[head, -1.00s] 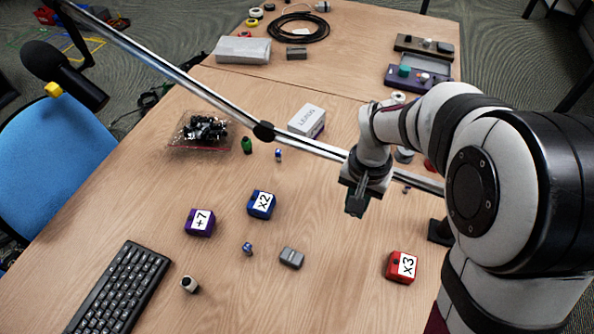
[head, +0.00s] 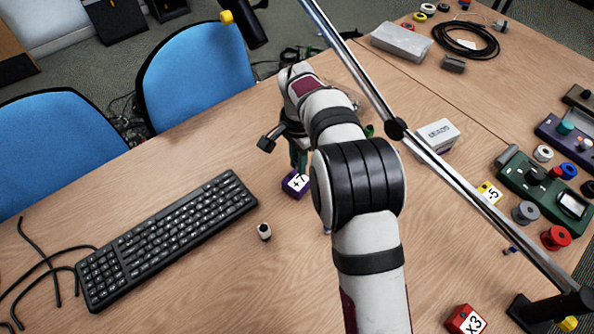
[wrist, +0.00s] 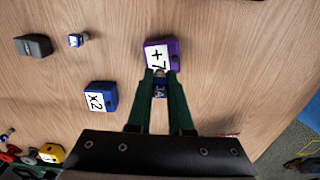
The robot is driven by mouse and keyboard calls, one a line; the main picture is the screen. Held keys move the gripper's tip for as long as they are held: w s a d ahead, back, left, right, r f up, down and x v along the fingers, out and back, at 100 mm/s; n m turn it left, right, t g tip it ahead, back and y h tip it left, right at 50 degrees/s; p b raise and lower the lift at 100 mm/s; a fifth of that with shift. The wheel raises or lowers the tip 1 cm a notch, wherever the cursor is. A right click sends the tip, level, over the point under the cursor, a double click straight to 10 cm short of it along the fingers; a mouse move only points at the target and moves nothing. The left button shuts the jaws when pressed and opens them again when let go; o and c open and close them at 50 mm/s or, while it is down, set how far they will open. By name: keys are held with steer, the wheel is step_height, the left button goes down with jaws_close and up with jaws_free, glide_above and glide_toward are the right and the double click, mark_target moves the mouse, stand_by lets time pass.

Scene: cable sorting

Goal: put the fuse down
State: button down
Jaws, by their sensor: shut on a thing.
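My gripper (wrist: 160,78) is shut on the fuse (wrist: 160,89), a small dark blue piece marked 3A with a pale end, between the dark green fingers. The purple +7 block (wrist: 172,56) lies just past the fingertips in the wrist view. I cannot tell whether the fuse touches the block or the table. In the head view my gripper (head: 298,157) is by the +7 block (head: 295,184), and the fuse is hidden there.
The blue x2 block (wrist: 99,96), a small blue-and-white piece (wrist: 76,41) and a grey box (wrist: 34,46) lie left in the wrist view. A keyboard (head: 165,240) and a small pale cylinder (head: 264,231) are in the head view. Bare table lies right of the +7 block in the wrist view.

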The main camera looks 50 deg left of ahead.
mark_target(296, 170)
step_height(296, 170, down, 4)
steer(key=shift+s+a+f, duration=0.15)
steer(key=shift+f, duration=0.15)
steer(key=c, duration=0.8)
jaws_free()
